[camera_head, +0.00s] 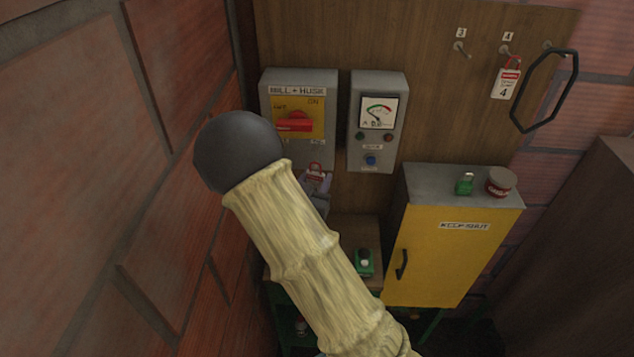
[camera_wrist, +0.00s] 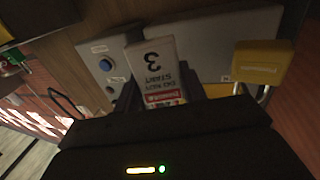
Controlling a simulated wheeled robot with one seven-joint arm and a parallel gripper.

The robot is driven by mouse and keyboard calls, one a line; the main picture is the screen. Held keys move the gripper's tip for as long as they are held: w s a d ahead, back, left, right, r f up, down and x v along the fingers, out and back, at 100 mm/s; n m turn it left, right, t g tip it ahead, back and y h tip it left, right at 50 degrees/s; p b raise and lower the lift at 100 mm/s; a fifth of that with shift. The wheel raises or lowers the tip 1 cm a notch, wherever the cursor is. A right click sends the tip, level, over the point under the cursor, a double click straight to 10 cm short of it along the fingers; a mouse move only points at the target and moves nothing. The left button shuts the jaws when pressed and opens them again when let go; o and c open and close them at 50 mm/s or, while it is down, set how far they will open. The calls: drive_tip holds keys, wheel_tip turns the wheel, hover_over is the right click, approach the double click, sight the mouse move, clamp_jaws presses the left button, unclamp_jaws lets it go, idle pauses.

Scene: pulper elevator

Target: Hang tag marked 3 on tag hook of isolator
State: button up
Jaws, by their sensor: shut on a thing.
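My gripper (camera_wrist: 158,90) is shut on the tag marked 3 (camera_wrist: 155,68), a white card with a red band, seen upside down in the wrist view. In the head view the tag's red top (camera_head: 315,167) shows just below the isolator (camera_head: 298,88), partly behind my arm. The isolator is a grey box labelled MILL + HUSK, with a red handle (camera_head: 295,123) on a yellow plate. A grey box face (camera_wrist: 225,35), likely the isolator, lies behind the tag in the wrist view. I cannot make out the isolator's tag hook.
A yellow padlock (camera_wrist: 262,64) is beside the tag. A meter box (camera_head: 377,150) stands right of the isolator. Wall hook 3 (camera_head: 460,47) is bare; tag 4 (camera_head: 506,84) and an octagonal ring (camera_head: 545,91) hang further right. A yellow cabinet (camera_head: 440,250) stands below; brick wall is left.

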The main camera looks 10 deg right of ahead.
drive_tip(key=shift+w+d+f+b, duration=0.25)
drive_tip(key=shift+w+f+b, duration=0.3)
drive_tip(key=shift+w+b, duration=0.25)
drive_tip(key=o, duration=1.1)
drive_tip(key=shift+c, duration=0.2)
drive_tip(key=shift+s, duration=0.1)
drive_tip(key=b+v, duration=0.5)
drive_tip(key=v, duration=1.2)
drive_tip(key=shift+s+b, duration=0.2)
drive_tip(key=shift+b, duration=0.2)
drive_tip(key=shift+w+f, duration=0.1)
drive_tip(key=shift+w, duration=0.05)
